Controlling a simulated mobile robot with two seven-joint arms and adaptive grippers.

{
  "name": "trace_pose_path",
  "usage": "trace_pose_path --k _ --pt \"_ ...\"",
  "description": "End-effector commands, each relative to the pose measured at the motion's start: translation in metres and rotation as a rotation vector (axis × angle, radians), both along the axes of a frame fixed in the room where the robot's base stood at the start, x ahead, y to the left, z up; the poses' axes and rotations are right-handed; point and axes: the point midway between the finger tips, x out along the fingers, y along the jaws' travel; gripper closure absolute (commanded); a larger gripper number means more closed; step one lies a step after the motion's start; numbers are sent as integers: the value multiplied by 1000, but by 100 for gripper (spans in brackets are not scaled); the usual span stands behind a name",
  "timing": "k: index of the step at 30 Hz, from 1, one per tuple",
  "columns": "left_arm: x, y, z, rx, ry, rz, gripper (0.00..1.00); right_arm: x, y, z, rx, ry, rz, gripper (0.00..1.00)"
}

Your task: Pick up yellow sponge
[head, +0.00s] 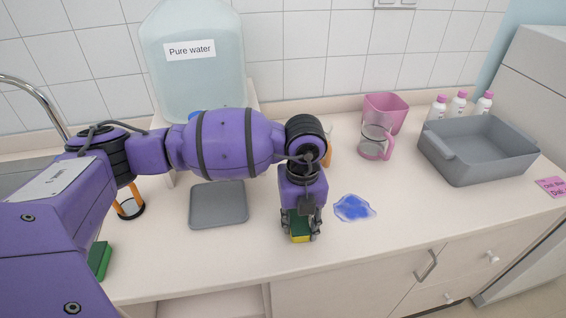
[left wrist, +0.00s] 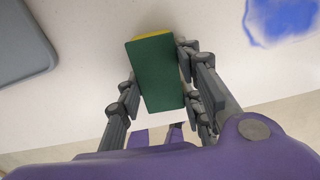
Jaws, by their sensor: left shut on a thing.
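The sponge (left wrist: 156,74) has a green face and a yellow layer that shows along its edge. In the head view the sponge (head: 300,236) is near the front edge of the counter, below my left gripper. My left gripper (head: 301,234) points down and is shut on the sponge, with a finger on each side of it. In the left wrist view my left gripper (left wrist: 160,95) has its fingers along both long sides of the sponge. I cannot tell whether the sponge touches the counter. My right gripper is not in view.
A blue stain (head: 354,208) lies right of the gripper, and a grey tray (head: 218,205) left. A pink-handled jug (head: 375,140), pink container (head: 386,110), grey basin (head: 480,165) and white bottles (head: 459,104) stand at right. A large water tank (head: 195,75) is behind my arm.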

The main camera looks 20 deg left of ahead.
Motion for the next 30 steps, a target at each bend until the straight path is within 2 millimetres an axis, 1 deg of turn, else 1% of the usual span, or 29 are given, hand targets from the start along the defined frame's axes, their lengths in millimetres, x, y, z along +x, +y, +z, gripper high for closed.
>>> trace_pose_path --k 5,8,11,14,17,23,27,30 --pt "1 0 2 0 -2 0 78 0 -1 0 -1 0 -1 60" --pt "1 0 7 0 -4 0 78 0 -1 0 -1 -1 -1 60" --pt "2 0 18 -1 -4 0 78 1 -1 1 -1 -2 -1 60" --pt "2 0 32 -1 -6 0 78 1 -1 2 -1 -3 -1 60" --pt "-11 -3 49 -2 -7 -4 78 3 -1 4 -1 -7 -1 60" --pt "-48 -11 94 0 -9 -6 78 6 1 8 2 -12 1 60" --pt "-84 -20 108 -1 -4 -7 78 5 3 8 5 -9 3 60" --pt "-104 -24 117 -1 -4 -5 78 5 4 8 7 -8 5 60"
